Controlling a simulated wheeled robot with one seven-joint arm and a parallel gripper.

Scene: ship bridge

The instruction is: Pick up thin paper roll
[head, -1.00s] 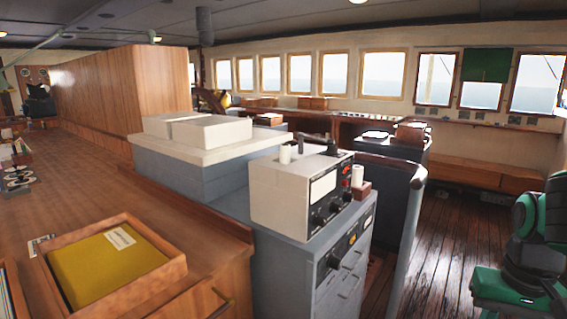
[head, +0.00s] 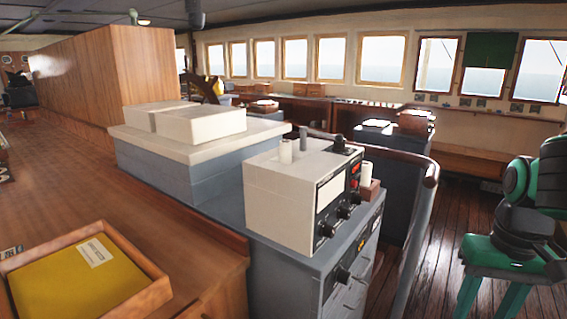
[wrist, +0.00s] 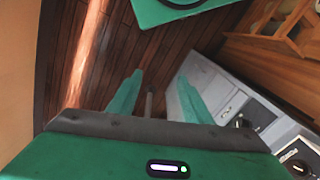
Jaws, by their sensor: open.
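A white paper roll (head: 286,151) stands upright on the white console box (head: 277,199). A thinner grey cylinder (head: 303,138) stands just behind it. Another slim white roll (head: 366,175) stands upright by a small red-brown block (head: 371,190) at the box's right side. I cannot tell for sure which is the thin paper roll. My gripper (head: 490,300) is at the lower right, well apart from the rolls, pointing down over the floor with its fingers apart and empty. In the wrist view my gripper (wrist: 157,100) shows its two green fingers spread; no roll is visible there.
A curved handrail panel (head: 400,190) stands between the console and my arm. A wooden tray (head: 150,295) with a yellow folder (head: 70,280) lies on the left counter. White boxes (head: 200,124) sit behind the console. The wooden floor (head: 450,230) at right is clear.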

